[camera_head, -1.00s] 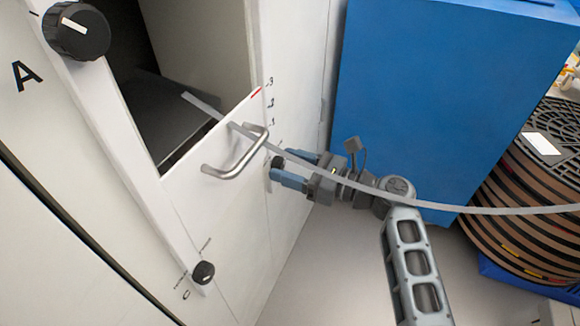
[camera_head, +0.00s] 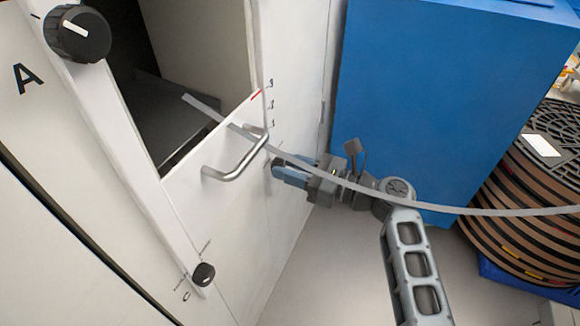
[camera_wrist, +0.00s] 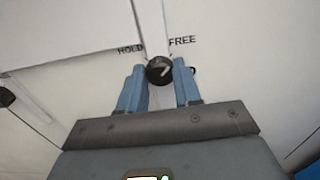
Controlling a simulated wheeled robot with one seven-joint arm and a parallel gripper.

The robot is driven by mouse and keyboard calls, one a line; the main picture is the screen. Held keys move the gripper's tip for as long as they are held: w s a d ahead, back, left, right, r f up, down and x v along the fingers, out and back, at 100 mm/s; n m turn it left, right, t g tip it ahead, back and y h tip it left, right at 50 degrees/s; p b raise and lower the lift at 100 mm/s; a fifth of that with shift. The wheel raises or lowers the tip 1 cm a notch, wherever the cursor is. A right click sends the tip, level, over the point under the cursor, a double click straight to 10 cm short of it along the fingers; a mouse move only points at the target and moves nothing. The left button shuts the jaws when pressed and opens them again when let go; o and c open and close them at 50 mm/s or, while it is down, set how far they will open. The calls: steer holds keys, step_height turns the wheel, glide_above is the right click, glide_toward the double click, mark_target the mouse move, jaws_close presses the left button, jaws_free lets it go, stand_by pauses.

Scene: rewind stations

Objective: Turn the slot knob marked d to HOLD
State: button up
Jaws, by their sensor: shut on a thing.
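In the wrist view a small round black knob (camera_wrist: 158,71) with a pale pointer line sits between the labels HOLD on the left and FREE on the right. The line looks tilted toward the upper right, on the FREE side. My gripper (camera_wrist: 159,68) has its blue fingers on either side of the knob, shut on it. A dark mark beside the right finger is partly hidden, so I cannot read the letter. In the head view my gripper (camera_head: 276,170) is at the white panel right of the metal handle, and it mostly hides the knob.
A metal handle (camera_head: 238,158) juts out close to my gripper. A grey strip (camera_head: 400,200) runs across in front of my arm. Knobs marked A (camera_head: 78,33) and C (camera_head: 204,274) are at left. A blue cabinet (camera_head: 430,90) stands behind my arm.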

steer(key=shift+n, duration=0.3)
steer(key=shift+s+f+n+b, duration=0.15)
steer(key=shift+n+b, duration=1.65)
steer(key=shift+n, duration=2.45)
steer(key=shift+s+f+n+b, duration=0.15)
steer(key=shift+n+b, duration=1.65)
steer(key=shift+n, duration=2.45)
steer(key=shift+w, duration=0.1)
steer(key=o, duration=1)
steer(key=shift+r, duration=0.1)
steer(key=shift+o, duration=0.2)
